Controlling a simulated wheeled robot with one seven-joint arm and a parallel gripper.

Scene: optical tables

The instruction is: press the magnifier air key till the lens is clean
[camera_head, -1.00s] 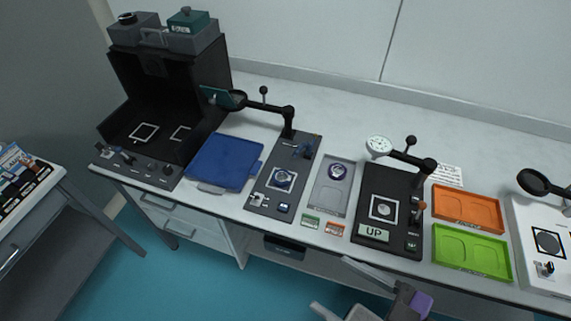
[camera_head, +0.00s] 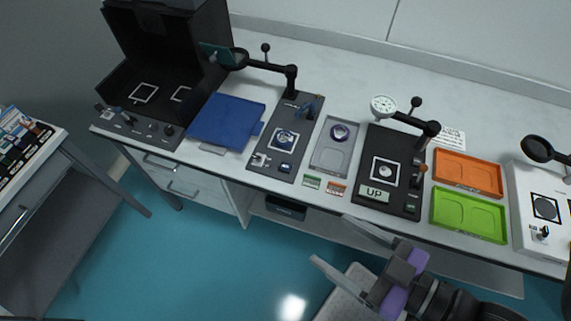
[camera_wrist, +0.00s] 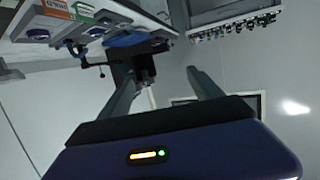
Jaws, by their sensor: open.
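A dark grey station plate (camera_head: 268,175) carries a black arm with a round magnifier ring (camera_head: 237,59). A round lens with a blue rim (camera_head: 284,138) lies in the white square on this plate, beneath and right of the ring. A small dark blue key (camera_head: 285,168) sits at the plate's front edge, beside a pale metal fitting (camera_head: 260,160). I cannot read its label or tell whether the lens is clean. My gripper (camera_head: 328,239) is open and empty, in front of the bench and apart from the key. Its spread fingers also show in the wrist view (camera_wrist: 162,80).
A blue tray (camera_head: 226,122) is left of the plate. A grey tray (camera_head: 333,160) with another round piece is right of it. Further right are a dial gauge station (camera_head: 375,205), orange (camera_head: 467,158) and green (camera_head: 435,222) trays.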

